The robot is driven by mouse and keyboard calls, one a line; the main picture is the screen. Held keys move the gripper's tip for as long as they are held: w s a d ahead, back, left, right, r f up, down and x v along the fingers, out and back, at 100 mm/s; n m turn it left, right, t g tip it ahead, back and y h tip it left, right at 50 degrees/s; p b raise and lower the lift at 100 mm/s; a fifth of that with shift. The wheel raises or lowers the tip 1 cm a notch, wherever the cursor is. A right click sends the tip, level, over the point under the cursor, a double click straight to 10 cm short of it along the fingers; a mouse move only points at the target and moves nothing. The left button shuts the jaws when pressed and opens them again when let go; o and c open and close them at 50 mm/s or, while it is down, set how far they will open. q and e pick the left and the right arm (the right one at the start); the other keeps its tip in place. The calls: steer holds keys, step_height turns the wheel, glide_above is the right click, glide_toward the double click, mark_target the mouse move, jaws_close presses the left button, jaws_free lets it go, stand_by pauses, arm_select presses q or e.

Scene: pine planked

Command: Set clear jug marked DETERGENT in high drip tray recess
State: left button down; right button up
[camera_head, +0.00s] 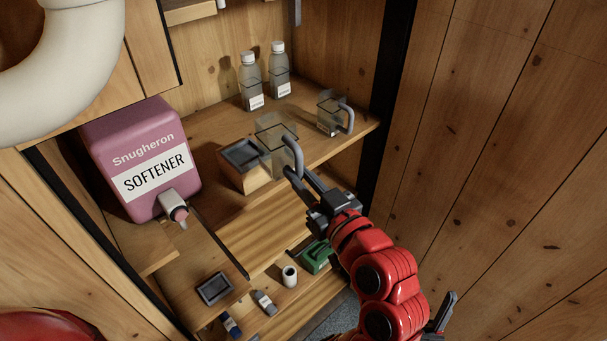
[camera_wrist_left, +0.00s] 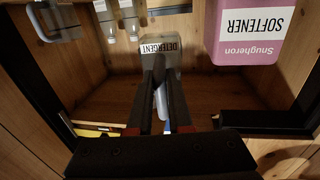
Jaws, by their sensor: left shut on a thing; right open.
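The clear jug marked DETERGENT (camera_head: 272,138) has a grey handle. My left gripper (camera_head: 292,172) is shut on that handle. The jug is upright or nearly so, close to the right of the high drip tray (camera_head: 240,154), a dark recess on top of a wooden block. I cannot tell whether the jug touches the block or shelf. In the left wrist view the picture is upside down and the DETERGENT label (camera_wrist_left: 158,47) shows beyond the fingers. My right gripper (camera_head: 441,312) shows partly at the lower right, open and apart from everything.
A pink softener box (camera_head: 140,160) with a tap stands left. Two clear bottles (camera_head: 251,82) and another clear jug (camera_head: 331,114) stand behind. A low dark tray (camera_head: 215,289), white cup (camera_head: 289,276) and green item (camera_head: 317,256) are below. A black post (camera_head: 388,90) stands right.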

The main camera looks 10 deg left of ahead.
mark_target(283, 166)
arm_select(q)
steer(key=x, duration=0.3)
steer(key=shift+s+a+f+p, duration=0.1)
steer(key=shift+s+a+p, duration=0.1)
steer(key=shift+p, duration=0.2)
steer(key=shift+p+x, duration=0.4)
steer(key=shift+x, duration=0.55)
steer(key=shift+s+a+p+x, duration=0.15)
steer(key=shift+p+x, duration=0.2)
steer(key=shift+x, duration=0.55)
steer(key=shift+s+a+p+x, duration=0.15)
steer(key=shift+p+x, duration=0.25)
steer(key=shift+x, duration=0.55)
steer(key=shift+s+a+p+x, duration=0.2)
steer(key=shift+p+x, duration=0.15)
steer(key=shift+x, duration=0.55)
steer(key=shift+w+a+f, duration=0.3)
steer(key=shift+w, duration=0.05)
steer(key=shift+w+f+g+y+b, duration=0.15)
steer(key=shift+g+y+b, duration=0.3)
steer(key=shift+b, duration=0.25)
steer(key=shift+n+g+y+b, duration=0.35)
steer(key=shift+n+b, duration=0.25)
steer(key=shift+b, duration=0.05)
